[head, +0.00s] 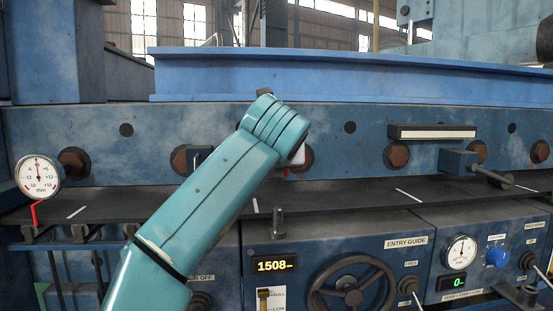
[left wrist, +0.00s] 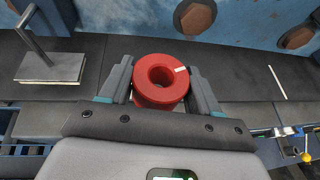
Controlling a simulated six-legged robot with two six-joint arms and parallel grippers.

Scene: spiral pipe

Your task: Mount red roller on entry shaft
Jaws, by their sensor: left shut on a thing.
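The red roller (left wrist: 162,96), a short ring with a round centre hole and a small white mark, sits between the fingers of my left gripper (left wrist: 161,78) in the left wrist view. The gripper is shut on it, one finger on each side, above the dark shelf. In the head view my left arm hides most of that gripper, and only a small bit of red shows beside it. A short dark upright post (head: 278,224) stands on the machine front in the head view; I cannot tell whether it is the entry shaft. My right gripper is not in view.
A dark shelf (head: 360,193) runs below a blue beam with rusty bolt heads (head: 397,155). A dial gauge (head: 38,175) is at the left. A handwheel (head: 352,292) and control panel are below. A plate with a rod (left wrist: 50,68) lies on the shelf in the wrist view.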

